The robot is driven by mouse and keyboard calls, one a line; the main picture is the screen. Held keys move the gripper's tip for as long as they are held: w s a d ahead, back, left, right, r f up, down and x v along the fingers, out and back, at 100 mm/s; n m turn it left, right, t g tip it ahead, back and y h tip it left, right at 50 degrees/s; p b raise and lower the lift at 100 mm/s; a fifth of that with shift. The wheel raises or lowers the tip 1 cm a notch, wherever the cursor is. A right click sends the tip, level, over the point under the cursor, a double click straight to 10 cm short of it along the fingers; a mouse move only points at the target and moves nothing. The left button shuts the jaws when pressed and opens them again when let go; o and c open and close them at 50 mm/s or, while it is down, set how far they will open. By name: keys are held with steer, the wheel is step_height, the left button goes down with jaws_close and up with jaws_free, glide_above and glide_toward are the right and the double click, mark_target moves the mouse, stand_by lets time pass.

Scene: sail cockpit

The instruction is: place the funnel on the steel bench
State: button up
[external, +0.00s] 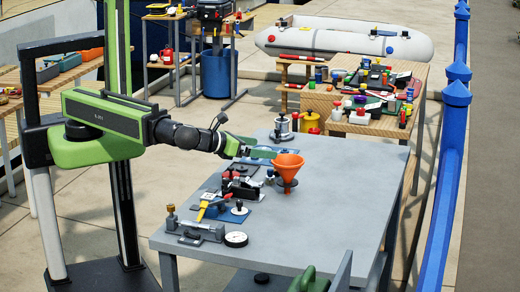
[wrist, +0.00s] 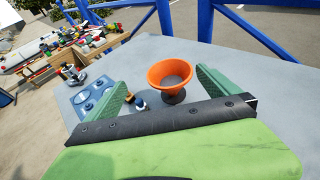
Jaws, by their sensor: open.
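The orange funnel (external: 288,166) stands upright, wide mouth up, on a dark round base on the grey steel bench (external: 345,185). It also shows in the wrist view (wrist: 170,76), between and beyond my two green fingers, with its dark foot below the cone. My gripper (external: 262,147) is open beside the funnel, on its left in the external view. In the wrist view the fingers (wrist: 160,92) are wide apart, with a gap on each side of the funnel. I cannot tell whether either finger touches it.
Several small tools and parts, with a round gauge (external: 236,239), lie along the bench's left side. A metal pot (external: 282,128) stands at its back edge. The bench's right side is clear. A blue railing (external: 447,150) runs beyond it, and a cluttered wooden table (external: 370,110) stands behind.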

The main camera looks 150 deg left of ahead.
mark_target(283, 161)
steer(key=f, duration=0.1)
steer(key=w+d+f+b, duration=0.1)
steer(key=f, duration=0.1)
steer(key=shift+w+d+m+t, duration=0.25)
steer(key=shift+d+m+t, duration=0.05)
steer(key=shift+d, duration=0.1)
steer(key=b+x, duration=0.2)
steer(key=x, duration=0.4)
steer(key=shift+a+r, duration=0.15)
steer(key=shift+a, duration=0.05)
steer(key=shift+b+x, duration=0.7)
steer(key=shift+x, duration=2.05)
steer(key=shift+s+r, duration=0.2)
steer(key=shift+r, duration=0.05)
steer(key=c, duration=1.3)
steer(key=r+p, duration=0.5)
steer(key=shift+w+d+r, duration=0.1)
steer(key=shift+d+r, duration=0.05)
steer(key=shift+d, duration=0.15)
steer(key=w+d+r+p, duration=0.1)
steer(key=d+r+p, duration=0.1)
steer(key=d, duration=0.1)
steer(key=w+d+r+p, duration=0.1)
steer(key=d+p, duration=0.1)
steer(key=d, duration=0.2)
steer(key=w+d+r+p, duration=0.1)
steer(key=d+r+p, duration=0.1)
steer(key=d, duration=0.1)
steer(key=shift+d+r, duration=0.3)
steer(key=shift+r, duration=0.1)
